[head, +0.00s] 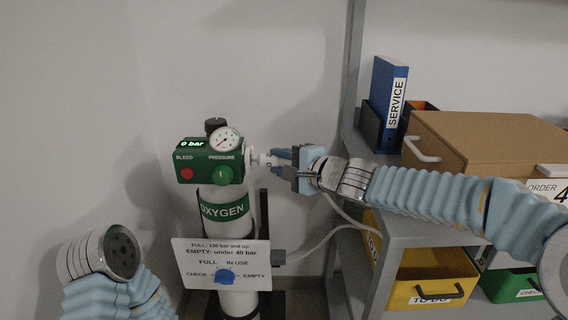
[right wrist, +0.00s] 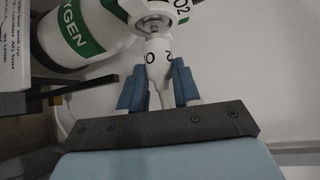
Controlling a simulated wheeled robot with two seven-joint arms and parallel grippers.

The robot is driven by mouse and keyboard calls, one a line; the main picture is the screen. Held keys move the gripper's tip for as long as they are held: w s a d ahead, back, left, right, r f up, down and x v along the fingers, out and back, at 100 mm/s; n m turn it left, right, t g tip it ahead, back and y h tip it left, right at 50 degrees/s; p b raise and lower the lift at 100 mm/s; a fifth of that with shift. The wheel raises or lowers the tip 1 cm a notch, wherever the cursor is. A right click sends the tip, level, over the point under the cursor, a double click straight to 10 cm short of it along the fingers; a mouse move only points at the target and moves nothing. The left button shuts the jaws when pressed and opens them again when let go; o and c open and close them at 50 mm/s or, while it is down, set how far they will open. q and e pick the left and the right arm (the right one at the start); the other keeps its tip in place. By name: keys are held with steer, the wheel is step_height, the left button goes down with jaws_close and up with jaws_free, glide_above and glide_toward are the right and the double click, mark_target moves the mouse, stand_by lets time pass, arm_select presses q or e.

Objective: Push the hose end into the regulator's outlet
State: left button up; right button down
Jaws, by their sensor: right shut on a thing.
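The regulator (head: 208,172) is a green box on top of the white oxygen cylinder (head: 222,244). Its display reads 0 bar. Its outlet (head: 250,157) is on its right side; it also shows in the right wrist view (right wrist: 152,22). My right gripper (head: 275,159) is shut on the white hose end (head: 263,159), lettered O2 in the right wrist view (right wrist: 157,56). The hose end points at the outlet and is close against it; I cannot tell whether it is inside. Of my left arm only a rounded link shows, lower left; its gripper is out of view.
A sign plate (head: 222,257) hangs on the cylinder. A grey shelf (head: 352,75) at right holds a cardboard box (head: 480,140), a blue binder (head: 386,95) and a yellow bin (head: 425,285). A pale hose (head: 345,222) hangs below my right arm.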

steer(key=shift+a+b, duration=0.4)
steer(key=shift+a, duration=0.25)
stand_by(0.7)
steer(key=c, duration=0.7)
jaws_free()
